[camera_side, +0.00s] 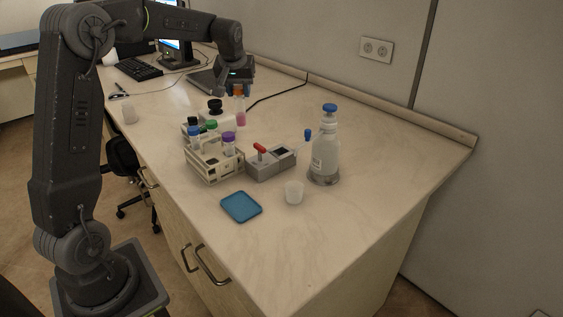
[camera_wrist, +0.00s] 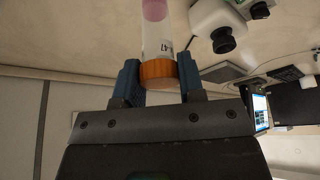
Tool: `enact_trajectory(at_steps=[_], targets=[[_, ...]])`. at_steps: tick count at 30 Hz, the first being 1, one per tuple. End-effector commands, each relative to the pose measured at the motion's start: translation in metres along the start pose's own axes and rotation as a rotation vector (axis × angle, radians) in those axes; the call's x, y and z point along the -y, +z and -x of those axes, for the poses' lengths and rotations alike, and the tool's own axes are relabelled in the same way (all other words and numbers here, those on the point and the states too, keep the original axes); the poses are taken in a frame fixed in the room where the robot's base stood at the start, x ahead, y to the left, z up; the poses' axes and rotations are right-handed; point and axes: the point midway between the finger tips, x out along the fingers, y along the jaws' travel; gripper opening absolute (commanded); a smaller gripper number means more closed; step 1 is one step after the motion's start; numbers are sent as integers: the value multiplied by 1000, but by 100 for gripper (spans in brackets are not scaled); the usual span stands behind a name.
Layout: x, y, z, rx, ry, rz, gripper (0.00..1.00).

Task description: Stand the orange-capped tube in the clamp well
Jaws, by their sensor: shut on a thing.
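My gripper (camera_side: 237,90) is shut on the orange-capped tube (camera_side: 240,112), which hangs upright with its cap at the fingers and pink contents at its lower end. In the wrist view the orange cap (camera_wrist: 158,73) sits between the two blue fingers of my gripper (camera_wrist: 160,85). The tube is held above the bench, behind the rack in the side view. The grey clamp block (camera_side: 270,165) with a red-handled lever (camera_side: 260,149) stands on the bench right of the rack. A dark opening shows on its top; I cannot see into it.
A rack (camera_side: 215,168) holds tubes with blue, green and purple caps. A blue-capped bottle (camera_side: 325,155), a small white cup (camera_side: 294,192) and a blue tray (camera_side: 241,207) stand around the clamp. A white device with a black knob (camera_side: 215,107) is near the tube. The right bench is clear.

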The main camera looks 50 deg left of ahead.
Motion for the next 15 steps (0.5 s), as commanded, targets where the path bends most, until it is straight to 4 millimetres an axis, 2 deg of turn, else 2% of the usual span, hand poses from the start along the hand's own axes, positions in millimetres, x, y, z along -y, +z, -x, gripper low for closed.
enact_trajectory(at_steps=[5,15], targets=[[-15,6,-15,0,2,-3,1],[-88,25,-54,0,2,-5,1]])
